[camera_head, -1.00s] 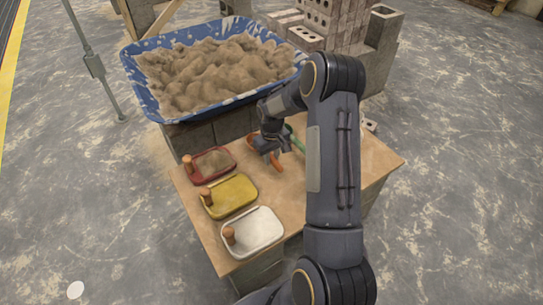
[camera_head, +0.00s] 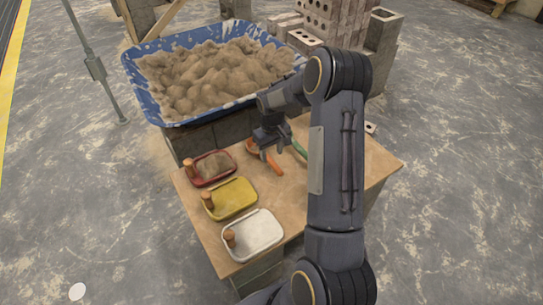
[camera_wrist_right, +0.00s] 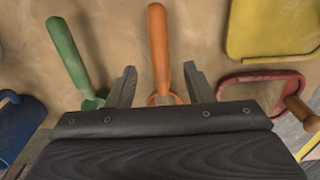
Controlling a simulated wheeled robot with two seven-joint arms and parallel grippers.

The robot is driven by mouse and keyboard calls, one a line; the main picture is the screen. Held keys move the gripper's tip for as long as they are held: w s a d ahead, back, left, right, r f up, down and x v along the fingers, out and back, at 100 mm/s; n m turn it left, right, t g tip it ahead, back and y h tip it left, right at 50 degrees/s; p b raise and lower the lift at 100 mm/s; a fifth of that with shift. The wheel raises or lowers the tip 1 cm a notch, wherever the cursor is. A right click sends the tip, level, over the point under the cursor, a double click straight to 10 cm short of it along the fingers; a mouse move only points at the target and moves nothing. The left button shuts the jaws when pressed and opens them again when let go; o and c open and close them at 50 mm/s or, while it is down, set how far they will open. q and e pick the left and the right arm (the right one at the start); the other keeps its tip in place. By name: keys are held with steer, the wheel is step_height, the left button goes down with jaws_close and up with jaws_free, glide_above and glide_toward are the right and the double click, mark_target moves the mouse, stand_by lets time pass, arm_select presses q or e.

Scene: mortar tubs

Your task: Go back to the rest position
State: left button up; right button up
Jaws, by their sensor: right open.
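My right gripper (camera_head: 266,143) is open and empty above the back of the wooden table. The right wrist view shows its two fingers spread apart (camera_wrist_right: 160,73), with the orange-handled tool (camera_wrist_right: 158,45) lying below and between them, seemingly untouched. In the head view this orange tool (camera_head: 272,163) lies on the tabletop just below the gripper. A green-handled tool (camera_head: 299,147) lies to its right, partly hidden by my arm; it also shows in the wrist view (camera_wrist_right: 68,52). My left gripper is not in view.
Red (camera_head: 213,181), yellow (camera_head: 232,212) and white tubs (camera_head: 266,229) line the left of the table (camera_head: 318,229). A blue mortar trough (camera_head: 150,103) stands behind, bricks (camera_head: 318,22) beyond. A blue item (camera_wrist_right: 18,128) shows at the wrist view's left.

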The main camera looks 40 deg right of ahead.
steer(key=shift+a+r+p, duration=0.1)
steer(key=shift+r+p, duration=0.2)
steer(key=shift+r, duration=1.45)
steer(key=s+a+r+t+y, duration=0.1)
steer(key=s+a+r, duration=0.35)
steer(key=r, duration=0.25)
steer(key=s+a+r+t, duration=0.2)
steer(key=s+a+r, duration=0.25)
steer(key=r, duration=0.35)
steer(key=s+a+r+t+y, duration=0.1)
steer(key=s+a+y, duration=0.1)
steer(key=s+a, duration=0.5)
steer(key=s+a+r+t+y, duration=0.15)
steer(key=s+a, duration=0.35)
steer(key=s, duration=0.5)
step_height(320, 180, up, 27)
steer(key=p, duration=2.7)
steer(key=shift+w+h, duration=0.35)
